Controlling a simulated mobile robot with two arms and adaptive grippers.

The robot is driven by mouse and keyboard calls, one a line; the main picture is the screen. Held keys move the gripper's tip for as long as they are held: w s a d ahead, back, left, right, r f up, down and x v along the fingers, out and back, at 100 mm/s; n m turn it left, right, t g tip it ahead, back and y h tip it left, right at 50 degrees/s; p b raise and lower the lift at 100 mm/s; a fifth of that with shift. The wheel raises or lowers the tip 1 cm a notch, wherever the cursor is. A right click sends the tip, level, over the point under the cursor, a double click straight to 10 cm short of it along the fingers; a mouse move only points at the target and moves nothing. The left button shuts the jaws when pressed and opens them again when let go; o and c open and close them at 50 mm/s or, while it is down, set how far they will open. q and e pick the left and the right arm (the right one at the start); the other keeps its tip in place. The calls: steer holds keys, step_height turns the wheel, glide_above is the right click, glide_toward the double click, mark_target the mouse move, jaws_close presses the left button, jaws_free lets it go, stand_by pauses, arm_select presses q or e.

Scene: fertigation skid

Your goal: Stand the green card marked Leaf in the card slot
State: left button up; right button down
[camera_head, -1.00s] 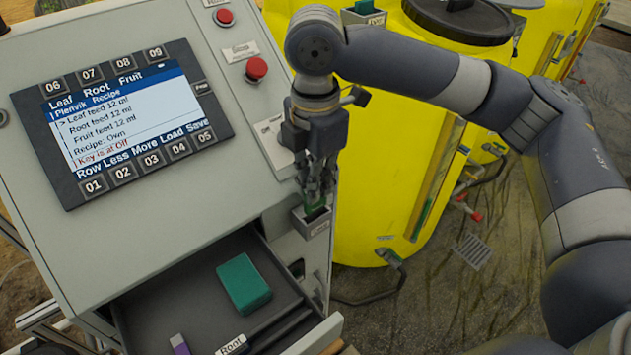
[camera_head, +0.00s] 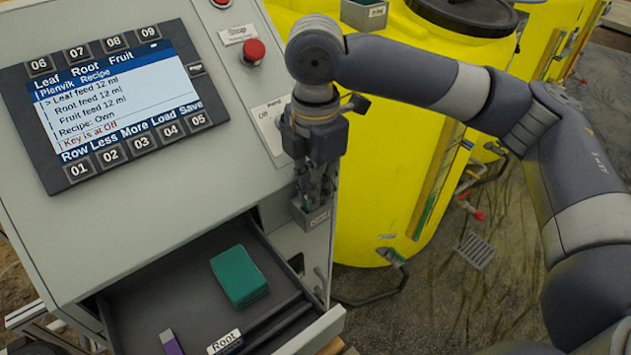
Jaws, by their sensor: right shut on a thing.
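My right gripper (camera_head: 315,190) points down at the small grey card slot (camera_head: 311,216) on the right side of the cabinet. Its fingers are at the slot's mouth, shut on a green card (camera_head: 304,201). Only a sliver of green shows between the fingers and the slot wall. The card's marking is hidden, and I cannot tell how deep it sits or whether it touches the bottom. My left gripper is not in view.
The open drawer (camera_head: 190,325) below holds a green block (camera_head: 239,276), a purple-ended item (camera_head: 172,342) and a tag reading Root (camera_head: 224,342). The control panel screen (camera_head: 115,100) and a red button (camera_head: 254,50) are to the left. Yellow tanks (camera_head: 385,150) stand close behind.

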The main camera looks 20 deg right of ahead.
steer(key=shift+f, duration=0.15)
steer(key=c, duration=1.6)
jaws_free()
step_height(320, 180, up, 12)
